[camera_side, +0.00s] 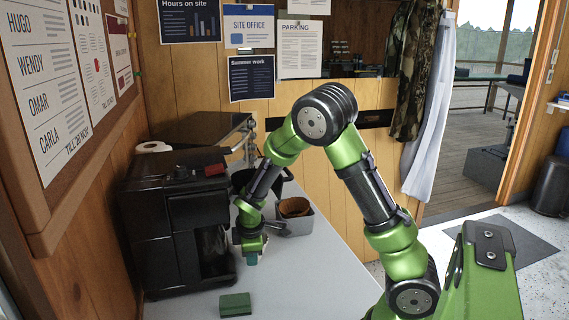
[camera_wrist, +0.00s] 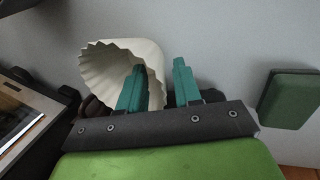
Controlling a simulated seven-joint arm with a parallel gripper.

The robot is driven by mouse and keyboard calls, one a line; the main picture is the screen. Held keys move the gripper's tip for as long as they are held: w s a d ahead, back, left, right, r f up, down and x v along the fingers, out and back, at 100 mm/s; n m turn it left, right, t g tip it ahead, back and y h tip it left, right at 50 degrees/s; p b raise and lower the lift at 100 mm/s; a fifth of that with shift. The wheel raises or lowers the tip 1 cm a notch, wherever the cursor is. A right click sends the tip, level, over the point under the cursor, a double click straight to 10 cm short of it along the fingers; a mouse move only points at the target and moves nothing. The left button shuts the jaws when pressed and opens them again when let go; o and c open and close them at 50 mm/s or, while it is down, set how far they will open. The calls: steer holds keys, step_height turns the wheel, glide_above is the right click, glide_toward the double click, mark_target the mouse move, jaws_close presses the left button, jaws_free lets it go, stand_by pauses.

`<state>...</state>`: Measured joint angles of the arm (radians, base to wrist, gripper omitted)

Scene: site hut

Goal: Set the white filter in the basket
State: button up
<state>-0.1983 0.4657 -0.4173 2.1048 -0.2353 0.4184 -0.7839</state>
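The white filter (camera_wrist: 150,62), a fluted paper cup, lies tilted on the grey counter in the wrist view, its mouth facing the lower left. My gripper (camera_wrist: 160,80) has its two teal fingers apart. The left finger overlaps the filter's mouth, and part of the filter's wall shows between the fingers. The right finger looks clear of it. In the side view my gripper (camera_side: 251,258) points down low over the counter, and I cannot make out the filter there. A dark round vessel (camera_side: 241,181), perhaps the basket, is partly hidden behind my arm.
A black coffee machine (camera_side: 165,225) stands left of my gripper. A green block (camera_side: 235,304) lies near the front, also in the wrist view (camera_wrist: 288,98). The counter's right front is clear.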

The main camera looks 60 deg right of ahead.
steer(key=v, duration=0.4)
steer(key=shift+a, duration=0.2)
steer(key=s+a, duration=0.4)
steer(key=a, duration=0.1)
steer(key=s+a, duration=0.2)
steer(key=a, duration=0.1)
steer(key=shift+s+a+f, duration=0.1)
steer(key=shift+s+f, duration=0.15)
steer(key=shift+f, duration=0.05)
steer(key=shift+s+a, duration=0.25)
steer(key=shift+s+a+r, duration=0.15)
steer(key=s+a+r+m+t+y, duration=0.1)
steer(key=s+r+m+t+y, duration=0.1)
steer(key=r+m, duration=0.3)
steer(key=s+a+r+m+t+y, duration=0.2)
steer(key=s+r+m, duration=0.2)
steer(key=r, duration=0.8)
steer(key=shift+s+a+r+m+t+y, duration=0.2)
steer(key=shift+s+a+m+t+y, duration=0.15)
steer(key=shift+m, duration=0.65)
steer(key=shift+o, duration=1.4)
steer(key=shift+s+a+r+m, duration=0.1)
steer(key=shift+s+r+m, duration=0.2)
steer(key=shift+s+r, duration=0.1)
steer(key=shift+w, duration=0.1)
